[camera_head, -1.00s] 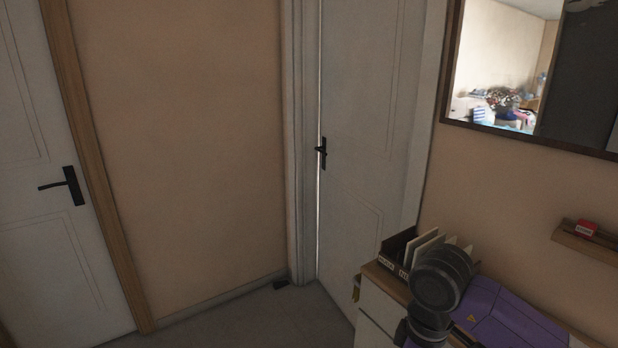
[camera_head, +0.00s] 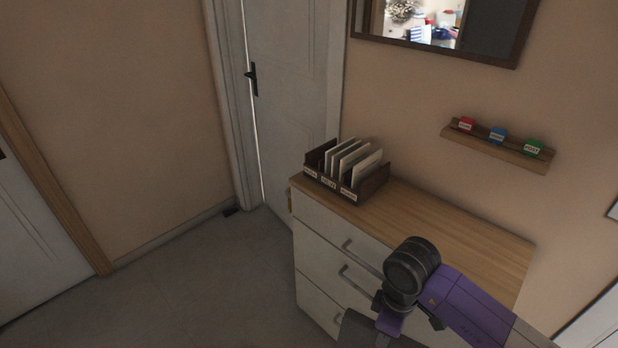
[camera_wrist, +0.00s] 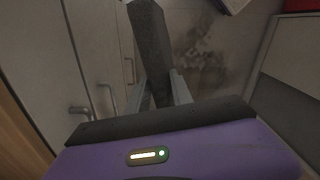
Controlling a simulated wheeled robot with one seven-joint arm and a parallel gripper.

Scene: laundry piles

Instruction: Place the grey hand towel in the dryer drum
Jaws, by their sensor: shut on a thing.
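In the wrist view my gripper (camera_wrist: 160,98) is shut on a dark grey, narrow, upright piece that looks like the grey hand towel (camera_wrist: 151,50). It stands out between the fingers, and the rest of it cannot be made out. The head view shows my arm at lower right, but not the gripper's fingertips clearly. The dryer and its drum are not in view.
A white chest of drawers (camera_head: 318,243) with a wooden top stands close by my arm; its handles show in the wrist view (camera_wrist: 106,97). A file holder (camera_head: 374,185) sits on top. A shelf (camera_head: 496,150) and mirror hang above. Open floor (camera_head: 200,275) lies left.

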